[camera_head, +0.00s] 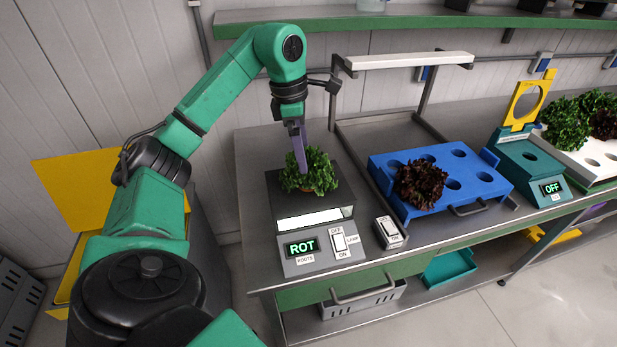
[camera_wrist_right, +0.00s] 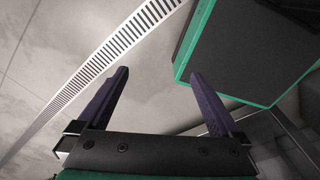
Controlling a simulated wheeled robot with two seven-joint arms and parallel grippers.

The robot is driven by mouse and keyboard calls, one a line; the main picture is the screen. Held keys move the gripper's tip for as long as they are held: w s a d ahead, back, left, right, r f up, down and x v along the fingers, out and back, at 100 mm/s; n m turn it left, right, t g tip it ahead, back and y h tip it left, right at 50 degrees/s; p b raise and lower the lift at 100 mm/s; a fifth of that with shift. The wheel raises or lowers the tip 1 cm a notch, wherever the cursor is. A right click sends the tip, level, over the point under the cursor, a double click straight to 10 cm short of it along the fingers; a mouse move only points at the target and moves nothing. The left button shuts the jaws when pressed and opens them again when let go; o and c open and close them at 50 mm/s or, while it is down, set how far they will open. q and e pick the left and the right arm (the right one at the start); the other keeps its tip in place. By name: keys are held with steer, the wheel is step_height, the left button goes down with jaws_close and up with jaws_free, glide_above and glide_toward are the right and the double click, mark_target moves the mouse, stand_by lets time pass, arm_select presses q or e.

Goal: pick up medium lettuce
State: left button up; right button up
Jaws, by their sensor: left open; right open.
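A green lettuce (camera_head: 312,172) sits on top of a dark box-shaped station (camera_head: 325,205) whose display reads ROT. My left gripper (camera_head: 301,160) points down at this lettuce from above, and its purple fingers reach its top leaves. It is open; the leaves and the angle hide whether the tips touch it. A dark red lettuce (camera_head: 420,184) sits in the blue tray (camera_head: 384,163). Which lettuce counts as medium I cannot tell. My right gripper (camera_wrist_right: 208,80) is open and empty in the right wrist view, above the floor, with no lettuce near it.
Green lettuces (camera_head: 568,122) and a dark red one stand in a white tray (camera_head: 574,155) at the far right. A teal device (camera_head: 524,160) reading OFF, with a yellow ring, stands between the trays. A lamp frame (camera_head: 410,60) rises behind. A floor drain (camera_wrist_right: 100,60) shows below my right gripper.

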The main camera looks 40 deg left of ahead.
mark_target(308, 178)
arm_select(q)
steer(key=f, duration=0.1)
steer(key=w+f, duration=0.1)
steer(key=f, duration=0.1)
steer(key=shift+w+a, duration=0.15)
steer(key=shift+a, duration=0.25)
steer(key=f, duration=0.2)
steer(key=d+f+p, duration=0.1)
steer(key=f, duration=0.1)
steer(key=shift+w, duration=0.15)
steer(key=shift+f, duration=0.1)
steer(key=shift+c, duration=1.2)
steer(key=shift+a, duration=0.1)
steer(key=c, duration=1)
steer(key=shift+c, duration=0.8)
arm_select(e)
steer(key=shift+w+a+r, duration=0.65)
steer(key=shift+w+r, duration=0.2)
steer(key=shift+w, duration=0.1)
